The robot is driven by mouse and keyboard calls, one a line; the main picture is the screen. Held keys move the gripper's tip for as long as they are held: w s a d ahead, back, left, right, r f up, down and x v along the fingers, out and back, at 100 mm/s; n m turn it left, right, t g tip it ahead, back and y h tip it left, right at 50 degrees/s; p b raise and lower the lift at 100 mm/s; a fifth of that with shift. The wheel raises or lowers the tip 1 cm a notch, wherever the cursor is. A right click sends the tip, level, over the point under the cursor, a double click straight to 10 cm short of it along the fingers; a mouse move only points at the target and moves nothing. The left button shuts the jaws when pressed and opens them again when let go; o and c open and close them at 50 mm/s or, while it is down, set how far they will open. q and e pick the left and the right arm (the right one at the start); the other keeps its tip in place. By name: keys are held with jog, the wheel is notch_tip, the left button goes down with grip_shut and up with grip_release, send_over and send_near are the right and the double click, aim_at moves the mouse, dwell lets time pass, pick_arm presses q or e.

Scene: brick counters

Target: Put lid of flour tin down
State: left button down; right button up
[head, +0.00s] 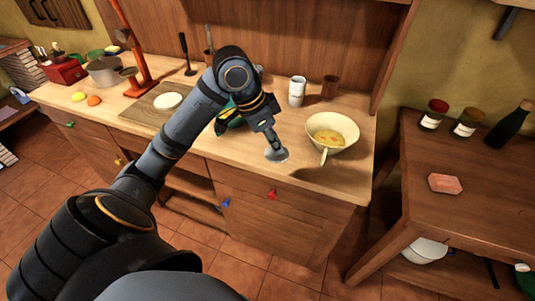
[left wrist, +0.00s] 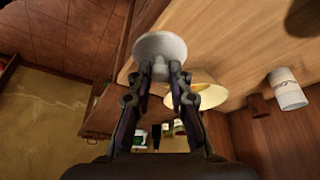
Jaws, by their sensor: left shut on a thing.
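My left gripper (head: 270,142) is shut on a pale round lid (head: 277,156), low over the front part of the wooden counter. In the left wrist view the gripper (left wrist: 161,72) holds the lid (left wrist: 160,45) at its fingertips. I cannot tell whether the lid touches the counter. A white tin (head: 297,91), likely the flour tin, stands upright further back. It also shows in the left wrist view (left wrist: 288,90). My right gripper is not in view.
A cream bowl (head: 345,124) with yellow contents and a spoon stands just right of the lid. A brown cup (head: 329,87) is beside the tin. A teal object (head: 230,118) is partly hidden by my arm. A board (head: 150,112) with a white disc lies left.

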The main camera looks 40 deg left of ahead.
pick_arm(q)
jog(key=w+a+f, duration=0.6)
jog(key=f, duration=0.1)
jog(key=shift+w+a, duration=0.1)
jog(key=shift+a, duration=0.1)
jog(key=shift+w+a+f, duration=0.1)
jog(key=shift+f, duration=0.05)
jog(key=f, duration=0.2)
jog(key=f+p, duration=0.1)
jog(key=shift+w+a+f, duration=0.15)
jog(key=shift+a+f, duration=0.1)
jog(key=shift+f, duration=0.1)
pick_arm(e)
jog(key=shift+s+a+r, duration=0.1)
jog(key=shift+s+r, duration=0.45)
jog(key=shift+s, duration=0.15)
pick_arm(q)
jog(key=c, duration=1.3)
grip_release()
jog(key=shift+f, duration=0.1)
jog(key=shift+o, duration=0.2)
